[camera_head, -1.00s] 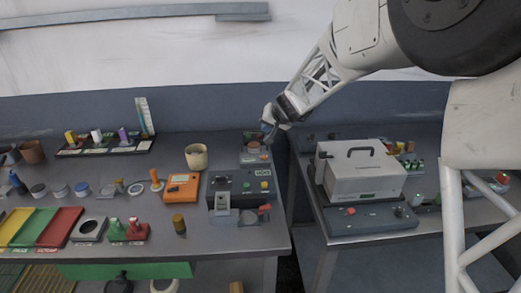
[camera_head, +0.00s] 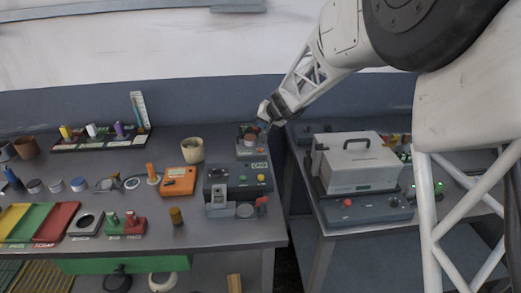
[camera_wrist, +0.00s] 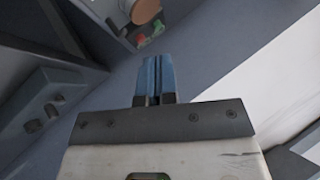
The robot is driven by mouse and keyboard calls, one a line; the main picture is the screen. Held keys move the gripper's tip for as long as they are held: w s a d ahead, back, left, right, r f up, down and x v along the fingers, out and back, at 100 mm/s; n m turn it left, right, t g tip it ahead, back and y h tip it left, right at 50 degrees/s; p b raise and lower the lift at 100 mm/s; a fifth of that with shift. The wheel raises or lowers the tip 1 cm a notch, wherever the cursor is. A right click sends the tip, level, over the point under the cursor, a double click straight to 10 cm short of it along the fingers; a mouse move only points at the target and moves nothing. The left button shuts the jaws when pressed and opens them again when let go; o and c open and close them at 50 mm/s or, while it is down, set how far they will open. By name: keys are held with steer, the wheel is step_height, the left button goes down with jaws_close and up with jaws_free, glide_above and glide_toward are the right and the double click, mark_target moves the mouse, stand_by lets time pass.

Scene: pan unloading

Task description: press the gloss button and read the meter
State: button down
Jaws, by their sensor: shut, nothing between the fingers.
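My gripper (camera_head: 265,116) is at the back right corner of the left table, above a small dark device (camera_head: 243,150) with a reddish round piece (camera_head: 250,139) on it. In the wrist view my gripper's blue fingers (camera_wrist: 156,75) are together with nothing between them. The fingertips appear apart from these buttons. A dark unit with a lit green display (camera_head: 260,165) stands in front. I cannot read any gloss label or reading.
An orange meter (camera_head: 180,181) and a beige cup (camera_head: 192,150) stand left of the dark unit. A white case with a handle (camera_head: 357,165) sits on the right table, across a narrow gap. Coloured trays (camera_head: 55,222) lie at the front left.

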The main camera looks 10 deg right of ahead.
mark_target(262, 149)
steer(key=shift+f, duration=3.8)
steer(key=shift+f, duration=0.9)
stand_by(0.4)
stand_by(0.3)
steer(key=shift+r, duration=0.9)
steer(key=shift+r, duration=0.2)
steer(key=shift+r, duration=2.35)
